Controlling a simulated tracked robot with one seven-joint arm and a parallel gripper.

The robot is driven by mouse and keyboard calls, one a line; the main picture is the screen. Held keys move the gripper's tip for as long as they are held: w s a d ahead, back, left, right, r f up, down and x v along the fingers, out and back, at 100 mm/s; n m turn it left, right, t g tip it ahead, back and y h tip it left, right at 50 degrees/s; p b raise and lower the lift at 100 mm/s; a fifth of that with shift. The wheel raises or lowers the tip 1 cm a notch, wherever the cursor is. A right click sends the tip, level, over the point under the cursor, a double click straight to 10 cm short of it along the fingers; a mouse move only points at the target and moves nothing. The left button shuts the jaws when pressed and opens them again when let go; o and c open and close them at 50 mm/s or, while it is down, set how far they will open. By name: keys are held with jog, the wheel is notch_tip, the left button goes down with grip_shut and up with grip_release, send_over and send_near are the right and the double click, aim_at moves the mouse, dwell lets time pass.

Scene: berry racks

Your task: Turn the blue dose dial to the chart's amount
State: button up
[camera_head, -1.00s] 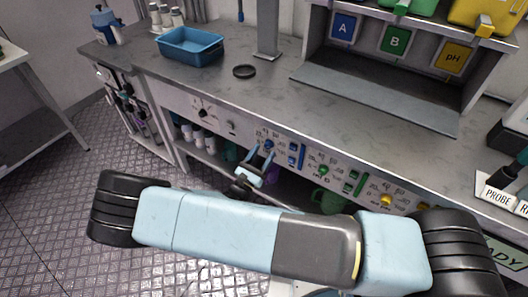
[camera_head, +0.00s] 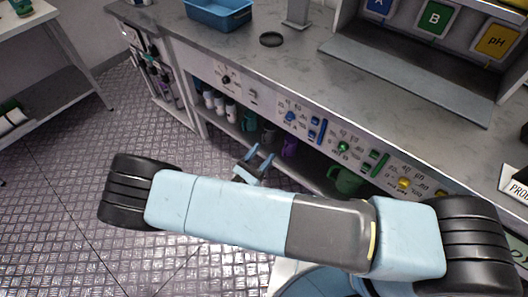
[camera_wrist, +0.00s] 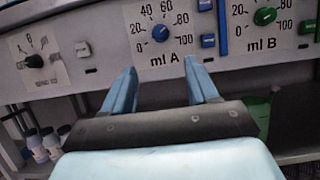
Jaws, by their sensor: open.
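The blue dose dial (camera_head: 290,116) is on the front panel of the bench. In the wrist view the blue dial (camera_wrist: 160,33) sits above the "ml A" label, inside a printed scale from 0 to 100. Its pointer setting is too small to read surely. My gripper (camera_head: 262,153) is open and empty, below and left of the dial in the head view. In the wrist view my gripper's fingers (camera_wrist: 160,68) point up toward the panel, with the dial visible beyond and between them, apart from it. No dose chart can be made out.
A green dial (camera_wrist: 265,16) marked "ml B" and a yellow dial (camera_head: 404,183) lie further right. A blue button (camera_wrist: 208,40) sits close right of the blue dial. A black knob (camera_wrist: 34,61) is at left. Bottles and mugs stand on the shelf below.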

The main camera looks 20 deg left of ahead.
aim_at(287, 119)
jog(key=shift+d+r+n+y, duration=0.1)
jog(key=shift+d+n+y, duration=0.2)
jog(key=shift+n, duration=0.3)
jog(key=shift+d+r+n+y, duration=0.15)
jog(key=shift+n+y, duration=0.15)
jog(key=shift+n, duration=0.3)
jog(key=x, duration=1.3)
jog(key=shift+w+r, duration=0.15)
jog(key=shift+r, duration=0.05)
jog(key=c, duration=1)
jog(key=shift+m+h, duration=0.6)
jog(key=shift+m, duration=0.7)
